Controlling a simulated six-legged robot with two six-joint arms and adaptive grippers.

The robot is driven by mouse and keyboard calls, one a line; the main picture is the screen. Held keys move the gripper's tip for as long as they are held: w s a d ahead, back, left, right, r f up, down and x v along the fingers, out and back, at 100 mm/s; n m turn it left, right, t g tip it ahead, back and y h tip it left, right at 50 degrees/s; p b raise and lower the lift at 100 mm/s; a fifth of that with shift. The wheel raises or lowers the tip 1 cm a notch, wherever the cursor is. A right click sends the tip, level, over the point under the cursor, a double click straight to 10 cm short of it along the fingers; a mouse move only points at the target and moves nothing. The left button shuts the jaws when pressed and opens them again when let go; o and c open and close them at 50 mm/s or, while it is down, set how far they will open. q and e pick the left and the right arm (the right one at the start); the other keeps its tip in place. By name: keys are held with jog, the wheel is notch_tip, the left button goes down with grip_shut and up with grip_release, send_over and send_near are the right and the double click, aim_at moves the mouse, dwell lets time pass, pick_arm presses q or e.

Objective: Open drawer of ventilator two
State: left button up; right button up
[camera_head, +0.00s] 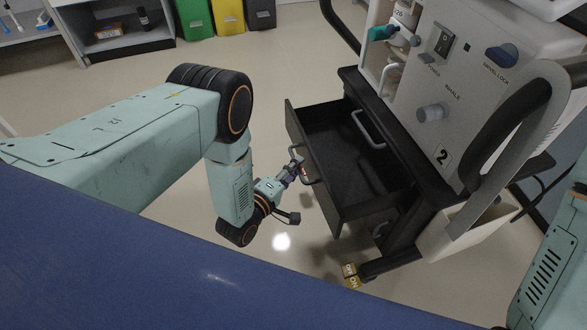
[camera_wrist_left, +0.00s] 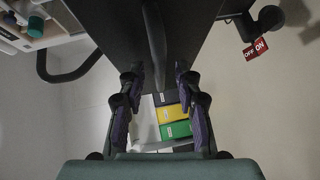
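Ventilator two (camera_head: 425,70), a grey-white unit marked with a 2, stands on a dark cart at the right of the head view. Its black drawer (camera_head: 342,205) is pulled well out toward the left, and its inside looks empty. My left gripper (camera_head: 296,170) is at the grey handle (camera_head: 309,178) on the drawer front. In the left wrist view, the fingers of my left gripper (camera_wrist_left: 157,78) are apart, with the handle bar (camera_wrist_left: 155,45) between them and a gap on each side. My right gripper is outside both views.
Another handle (camera_head: 368,130) is on the cart above the drawer. An ON/OFF tag (camera_head: 350,274) is by the cart's lower end. Green (camera_head: 194,17), yellow (camera_head: 229,16) and grey bins stand at the back. The floor left of the drawer is clear.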

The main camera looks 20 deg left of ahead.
pick_arm(q)
jog(key=shift+s, duration=0.1)
jog(key=v, duration=1.2)
jog(key=shift+f, duration=0.1)
jog(key=s+f+m+g+y, duration=0.3)
jog(key=s+f+m+g, duration=0.3)
jog(key=s+m+g, duration=0.5)
jog(key=s+a+r+m+g+y+p, duration=0.1)
jog(key=s+a+r+m+g+p, duration=0.1)
jog(key=s+r, duration=0.8)
jog(key=s+a+g+p, duration=0.1)
jog(key=g+p, duration=0.1)
jog(key=p, duration=0.1)
jog(key=shift+s+g+p, duration=0.3)
jog(key=shift+s, duration=0.1)
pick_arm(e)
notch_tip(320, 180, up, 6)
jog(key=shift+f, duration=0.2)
